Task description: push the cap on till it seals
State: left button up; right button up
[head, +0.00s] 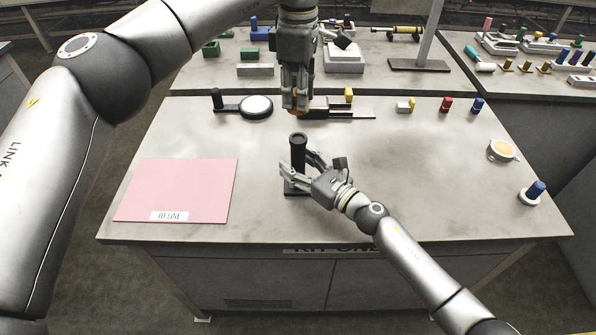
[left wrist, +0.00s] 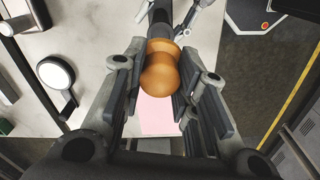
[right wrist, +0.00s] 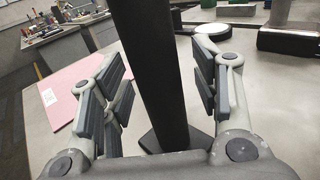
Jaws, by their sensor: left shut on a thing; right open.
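A black tube (head: 298,150) stands upright on a dark square base (head: 290,190) near the table's middle; its ringed top faces up. My left gripper (head: 297,106) points down and is shut on an orange cap (left wrist: 160,78), held above the tube with a visible gap in the head view. In the left wrist view the tube (left wrist: 159,14) shows beyond the cap. My right gripper (head: 297,168) is open, with its fingers on either side of the tube. In the right wrist view the tube (right wrist: 150,70) stands between the fingers, apart from the pads.
A pink mat (head: 180,185) marked "TO LINE" lies at left. Behind stand a round white-topped disc (head: 257,106) and a dark fixture (head: 350,113). Small red (head: 446,104) and blue (head: 477,104) pieces and a yellow-filled cup (head: 502,150) sit at right.

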aim_at(298, 113)
jog(key=shift+w+a, duration=0.1)
grip_shut()
dwell(0.4)
pick_arm(q)
jog(key=shift+f, duration=0.1)
jog(key=shift+f, duration=2.35)
jog(key=shift+f, duration=0.9)
jog(key=shift+f, duration=0.6)
